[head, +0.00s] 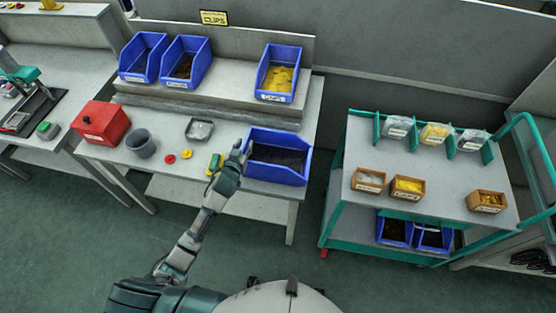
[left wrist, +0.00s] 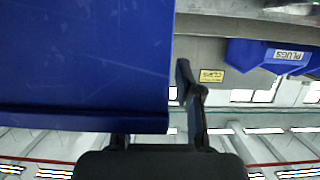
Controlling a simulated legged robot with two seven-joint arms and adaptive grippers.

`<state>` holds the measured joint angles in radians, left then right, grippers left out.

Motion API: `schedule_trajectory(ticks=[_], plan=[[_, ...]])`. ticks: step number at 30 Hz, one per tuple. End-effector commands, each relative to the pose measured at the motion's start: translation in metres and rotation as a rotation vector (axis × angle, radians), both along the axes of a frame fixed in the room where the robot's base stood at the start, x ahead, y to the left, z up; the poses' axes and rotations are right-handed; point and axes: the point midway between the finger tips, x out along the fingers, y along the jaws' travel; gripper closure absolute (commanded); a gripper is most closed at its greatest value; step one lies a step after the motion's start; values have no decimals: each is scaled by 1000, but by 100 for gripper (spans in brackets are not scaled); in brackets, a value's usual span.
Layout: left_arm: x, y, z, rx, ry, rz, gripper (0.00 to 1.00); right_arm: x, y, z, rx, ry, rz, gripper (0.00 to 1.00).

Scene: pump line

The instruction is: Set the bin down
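A blue bin (head: 262,171) with dark contents is at the right front part of the workbench (head: 170,183). Whether its base touches the bench top cannot be told. My left gripper (head: 242,151) is at the bin's left side, shut on its wall. In the left wrist view the bin's blue side (left wrist: 85,60) fills the upper left. One dark finger of the left gripper (left wrist: 182,85) shows close against the bin's edge; the other finger is hidden behind the bin. My right gripper is not in view.
Blue bins (head: 278,74) stand on the raised shelf behind. A cart (head: 345,191) with small boxes stands to the right, across a gap.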

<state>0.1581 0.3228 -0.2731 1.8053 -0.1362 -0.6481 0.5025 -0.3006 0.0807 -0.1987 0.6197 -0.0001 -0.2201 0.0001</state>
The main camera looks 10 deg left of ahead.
Motion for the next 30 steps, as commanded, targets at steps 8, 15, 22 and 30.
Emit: schedule_trajectory(ticks=[8, 15, 22, 30], plan=[[4, 0, -1, 0, 0, 0, 66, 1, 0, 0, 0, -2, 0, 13], [4, 0, -1, 0, 0, 0, 100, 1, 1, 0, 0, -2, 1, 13], [4, 0, 0, -2, -3, 0, 100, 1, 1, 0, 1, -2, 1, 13], [4, 0, 4, -1, -3, 0, 100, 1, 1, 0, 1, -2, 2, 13]])
